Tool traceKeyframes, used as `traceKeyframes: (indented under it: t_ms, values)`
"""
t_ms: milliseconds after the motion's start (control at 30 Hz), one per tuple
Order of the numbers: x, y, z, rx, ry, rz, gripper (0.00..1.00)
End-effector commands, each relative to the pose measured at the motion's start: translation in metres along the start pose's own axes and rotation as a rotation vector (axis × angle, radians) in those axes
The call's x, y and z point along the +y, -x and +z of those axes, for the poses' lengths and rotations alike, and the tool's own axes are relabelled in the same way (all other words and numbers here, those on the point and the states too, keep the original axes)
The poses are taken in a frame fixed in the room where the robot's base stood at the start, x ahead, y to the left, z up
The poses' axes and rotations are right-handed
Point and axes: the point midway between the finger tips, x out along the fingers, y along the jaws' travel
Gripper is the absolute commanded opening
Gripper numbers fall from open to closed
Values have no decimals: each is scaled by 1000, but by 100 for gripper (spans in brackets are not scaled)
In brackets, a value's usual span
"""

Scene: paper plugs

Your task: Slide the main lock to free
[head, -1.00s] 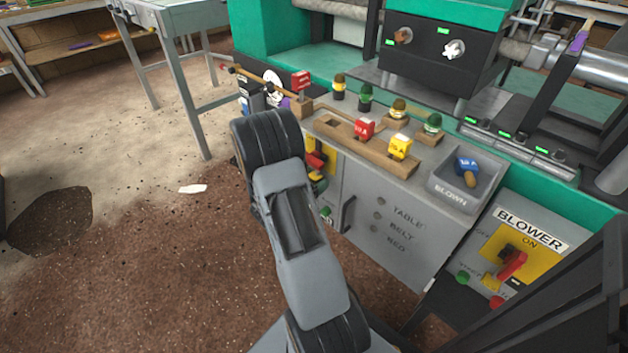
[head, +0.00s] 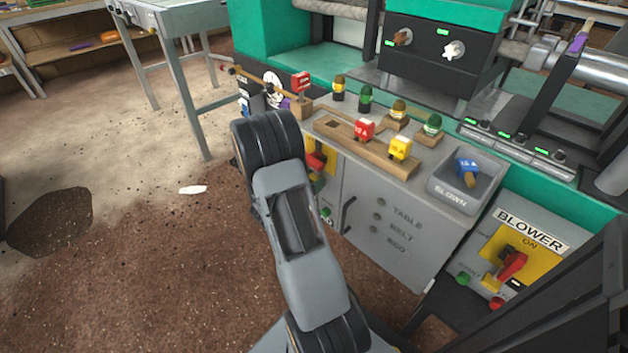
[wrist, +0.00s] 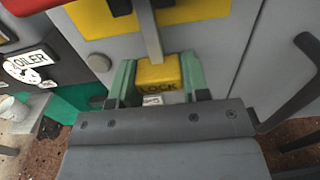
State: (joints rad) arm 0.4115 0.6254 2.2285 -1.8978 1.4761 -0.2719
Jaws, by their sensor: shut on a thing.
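The main lock is a yellow block marked LOCK (wrist: 158,76), seen in the wrist view just below a yellow panel (wrist: 195,12). My gripper (wrist: 160,82) is shut on the block, with one pale green finger on each side of it. A thin grey bar (wrist: 150,38) comes down from the top and meets the block's upper edge. In the head view the yellow panel with a red handle (head: 316,160) shows on the cabinet front, partly behind my arm.
A dark door handle (wrist: 298,82) stands out right of the gripper. An OILER label (wrist: 32,65) is at left. Red and yellow plugs (head: 399,148) stand on the cabinet top. A BLOWER panel (head: 530,235) is at right. The floor at left is open.

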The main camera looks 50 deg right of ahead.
Motion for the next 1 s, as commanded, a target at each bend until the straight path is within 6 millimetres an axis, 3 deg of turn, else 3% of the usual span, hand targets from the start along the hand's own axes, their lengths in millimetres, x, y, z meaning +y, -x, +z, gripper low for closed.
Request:
traceKeyframes:
  t_ms: [233,467,500,767,1000]
  values:
    - [0,0,-28,0,2,-1,0]
    - [-1,0,-28,5,2,0,0]
    - [-1,1,-29,6,3,0,43]
    - [0,0,-27,3,2,0,68]
    - [0,1,-26,1,1,0,68]
